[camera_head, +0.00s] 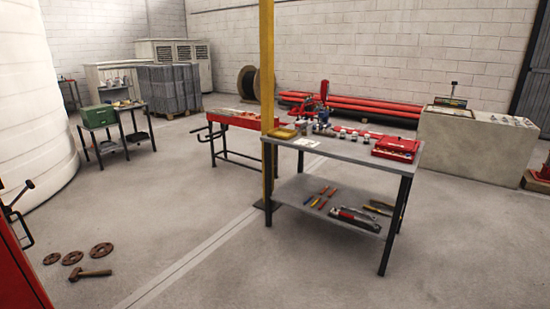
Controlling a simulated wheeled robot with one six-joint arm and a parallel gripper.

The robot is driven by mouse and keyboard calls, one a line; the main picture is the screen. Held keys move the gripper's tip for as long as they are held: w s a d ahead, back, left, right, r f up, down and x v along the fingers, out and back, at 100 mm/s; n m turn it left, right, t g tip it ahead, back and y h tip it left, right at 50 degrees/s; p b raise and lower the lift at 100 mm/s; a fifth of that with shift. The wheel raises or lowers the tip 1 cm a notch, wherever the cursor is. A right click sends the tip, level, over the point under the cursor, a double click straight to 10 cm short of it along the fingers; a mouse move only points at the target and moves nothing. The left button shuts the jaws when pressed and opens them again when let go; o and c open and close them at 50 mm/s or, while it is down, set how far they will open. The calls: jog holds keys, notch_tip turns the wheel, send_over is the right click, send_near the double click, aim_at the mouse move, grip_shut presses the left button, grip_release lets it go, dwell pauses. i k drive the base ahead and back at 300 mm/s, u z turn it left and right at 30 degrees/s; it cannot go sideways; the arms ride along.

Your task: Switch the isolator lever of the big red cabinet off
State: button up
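A red cabinet side (18,275) shows at the lower left edge, cut off by the frame. I cannot tell for sure that it is the big red cabinet. A dark lever (18,194) with a rounded knob sticks out beside its upper part. A dark bent handle (24,230) shows just below the lever. Which of these is the isolator lever, and whether it is on or off, I cannot tell. My gripper is not in view.
A grey two-level workbench (345,150) with tools stands right of a yellow post (267,90). A hammer (88,273) and rusty flanges (72,258) lie on the floor near the cabinet. A large white tank (35,100) stands behind. The floor at the centre front is clear.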

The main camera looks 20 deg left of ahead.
aim_at(30, 184)
jog(key=u, duration=0.6)
jog(key=i, duration=0.85)
jog(key=u, duration=1.45)
jog(key=i, duration=0.55)
jog(key=u, duration=0.5)
jog(key=i, duration=0.85)
jog(key=z, duration=0.7)
